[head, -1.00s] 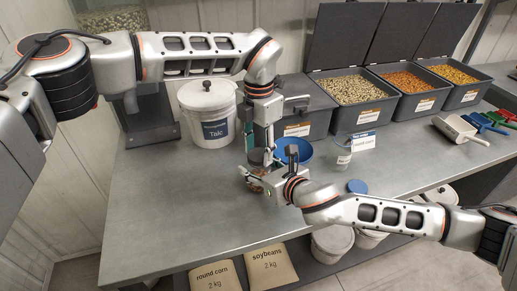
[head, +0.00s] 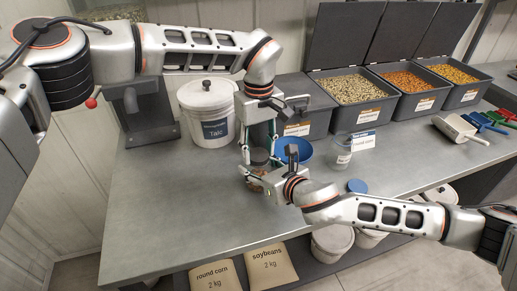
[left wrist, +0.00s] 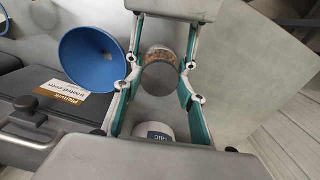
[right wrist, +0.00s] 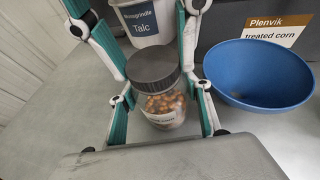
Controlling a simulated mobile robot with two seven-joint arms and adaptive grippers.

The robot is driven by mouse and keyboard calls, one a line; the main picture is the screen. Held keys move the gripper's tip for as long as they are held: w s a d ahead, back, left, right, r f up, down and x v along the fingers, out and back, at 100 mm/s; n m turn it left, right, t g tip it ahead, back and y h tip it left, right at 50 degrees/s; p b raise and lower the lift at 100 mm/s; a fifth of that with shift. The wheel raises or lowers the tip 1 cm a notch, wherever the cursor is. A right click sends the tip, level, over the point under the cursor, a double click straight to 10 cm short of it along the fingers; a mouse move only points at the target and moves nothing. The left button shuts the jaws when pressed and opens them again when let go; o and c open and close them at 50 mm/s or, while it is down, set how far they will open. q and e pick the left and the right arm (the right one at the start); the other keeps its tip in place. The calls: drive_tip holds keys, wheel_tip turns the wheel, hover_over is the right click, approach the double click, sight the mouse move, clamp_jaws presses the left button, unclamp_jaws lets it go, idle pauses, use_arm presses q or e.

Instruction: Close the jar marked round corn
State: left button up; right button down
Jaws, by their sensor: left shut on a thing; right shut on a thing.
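A clear jar of orange-brown kernels (right wrist: 165,112) stands upright with a dark grey lid (right wrist: 153,70) on its mouth. Its white label is partly hidden; the readable end looks like "corn". My right gripper (right wrist: 163,105) is shut on the jar's body from the side. My left gripper (left wrist: 161,72) points down from above and is shut on the lid, whose round grey top (left wrist: 160,80) shows between its fingers. In the head view the jar (head: 257,171) is partly hidden by my right gripper. I cannot tell how tightly the lid sits.
A blue bowl (head: 300,154) is close behind the jar. A clear container (head: 338,157) and a blue disc (head: 357,186) are to the right. A white Talc bucket (head: 208,130) and grain bins (head: 388,109) stand behind. The bench's front left (head: 180,210) is clear.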

use_arm(q)
drive_tip(key=m, duration=0.3)
drive_tip(key=shift+m, duration=0.3)
drive_tip(key=o, duration=0.8)
wheel_tip(320, 180, up, 12)
use_arm(e)
drive_tip(key=c, duration=1)
unclamp_jaws()
drive_tip(key=shift+o, duration=0.2)
drive_tip(key=shift+s, duration=0.1)
